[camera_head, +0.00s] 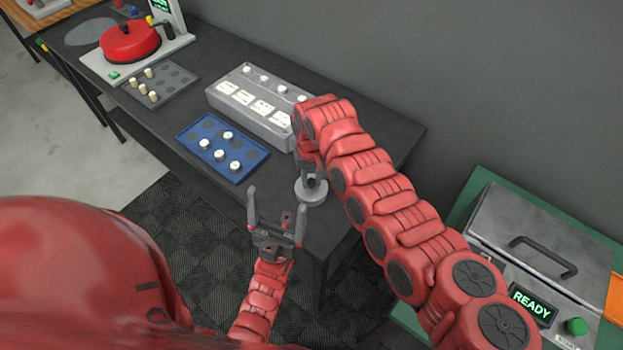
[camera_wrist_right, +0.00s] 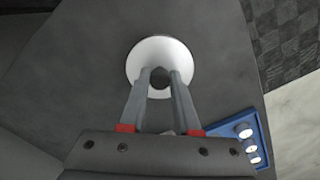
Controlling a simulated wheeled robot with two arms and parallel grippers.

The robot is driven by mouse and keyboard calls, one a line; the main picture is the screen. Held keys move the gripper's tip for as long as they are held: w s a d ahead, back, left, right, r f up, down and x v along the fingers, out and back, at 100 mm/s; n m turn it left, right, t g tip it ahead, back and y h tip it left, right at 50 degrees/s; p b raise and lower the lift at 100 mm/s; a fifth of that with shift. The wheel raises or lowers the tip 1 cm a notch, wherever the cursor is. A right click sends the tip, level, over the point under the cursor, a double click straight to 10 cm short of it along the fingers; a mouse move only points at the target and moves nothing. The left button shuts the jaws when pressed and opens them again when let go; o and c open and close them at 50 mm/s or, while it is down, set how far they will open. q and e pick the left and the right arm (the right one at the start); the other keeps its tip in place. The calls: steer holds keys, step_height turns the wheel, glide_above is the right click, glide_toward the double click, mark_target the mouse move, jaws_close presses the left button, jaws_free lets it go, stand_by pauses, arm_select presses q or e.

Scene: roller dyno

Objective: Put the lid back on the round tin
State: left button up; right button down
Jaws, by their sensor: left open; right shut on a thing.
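A pale round lid (camera_head: 311,193) is at the near right part of the dark table, and it fills the middle of the right wrist view (camera_wrist_right: 161,47). My right gripper (camera_head: 311,178) points down over it. Its fingers (camera_wrist_right: 160,78) are shut on the dark knob (camera_wrist_right: 160,77) at the lid's centre. I cannot make out a separate round tin; anything under the lid is hidden, and I cannot tell whether the lid rests on something. My left gripper (camera_head: 276,203) is open and empty, left of the lid, by the table's front edge.
A blue tray (camera_head: 243,166) with several white pieces lies left of the lid. Behind stands a grey box (camera_head: 224,102) with labels. A grey tray (camera_head: 178,79) and a red round device (camera_head: 131,43) are farther left. A metal case (camera_head: 510,240) stands at right.

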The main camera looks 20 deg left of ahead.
stand_by(0.4)
steer(key=shift+c, duration=0.4)
jaws_free()
steer(key=shift+r+p, duration=0.6)
steer(key=shift+r, duration=0.65)
steer(key=shift+r+p, duration=0.35)
steer(key=shift+r, duration=1.85)
jaws_close()
